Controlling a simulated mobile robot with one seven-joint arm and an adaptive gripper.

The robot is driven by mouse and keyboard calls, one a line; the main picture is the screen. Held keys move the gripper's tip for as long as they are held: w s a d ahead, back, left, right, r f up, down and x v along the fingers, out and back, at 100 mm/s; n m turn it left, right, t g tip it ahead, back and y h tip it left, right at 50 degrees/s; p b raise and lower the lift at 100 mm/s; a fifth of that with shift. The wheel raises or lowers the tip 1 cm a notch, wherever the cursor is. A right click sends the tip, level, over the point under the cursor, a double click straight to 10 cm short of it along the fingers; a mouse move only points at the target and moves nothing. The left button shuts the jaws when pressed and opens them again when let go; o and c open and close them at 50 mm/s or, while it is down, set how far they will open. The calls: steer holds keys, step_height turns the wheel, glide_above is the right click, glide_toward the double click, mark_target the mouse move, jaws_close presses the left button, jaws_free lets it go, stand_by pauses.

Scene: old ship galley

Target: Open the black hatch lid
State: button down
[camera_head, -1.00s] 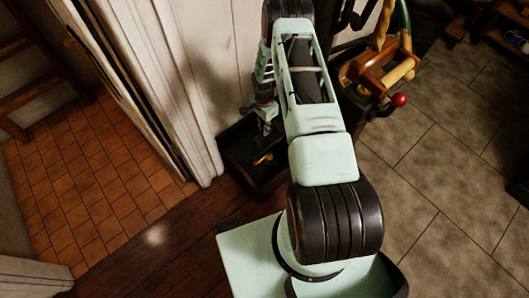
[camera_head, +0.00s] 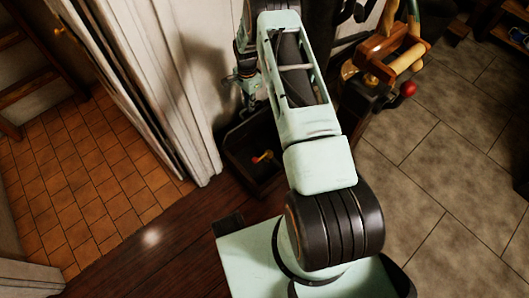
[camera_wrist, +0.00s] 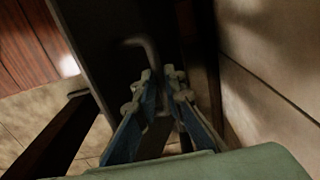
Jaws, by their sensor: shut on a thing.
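The black hatch lid (camera_wrist: 95,35) shows in the wrist view as a dark panel with a bent grey handle (camera_wrist: 145,45). My gripper (camera_wrist: 160,82) is shut on the handle; the exact grip is dim and partly hidden by the fingers. In the head view my gripper (camera_head: 250,88) is by the pale wall, above the back of a black box (camera_head: 235,172). The box's dark inside is visible, with a small yellow and red thing (camera_head: 263,157) in it. The lid is hard to make out there, so its angle cannot be told.
A white panelled door or wall edge (camera_head: 185,110) stands just left of the box. A wooden-handled item with a red knob (camera_head: 407,88) is to the right of my arm. Grey tiled floor (camera_head: 440,170) lies open at the right, orange tiles (camera_head: 90,190) at the left.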

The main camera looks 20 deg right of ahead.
steer(key=shift+w+a, duration=0.25)
steer(key=shift+w, duration=0.15)
steer(key=shift+w+a+r+b, duration=0.1)
steer(key=shift+w+a+b, duration=0.25)
steer(key=shift+w, duration=0.5)
steer(key=shift+w+a+f+b, duration=0.1)
steer(key=shift+w+a+b, duration=0.2)
steer(key=shift+w, duration=0.6)
steer(key=shift+w+a+r+b, duration=0.15)
steer(key=shift+w+b, duration=0.25)
steer(key=shift+w, duration=0.45)
steer(key=shift+a, duration=0.1)
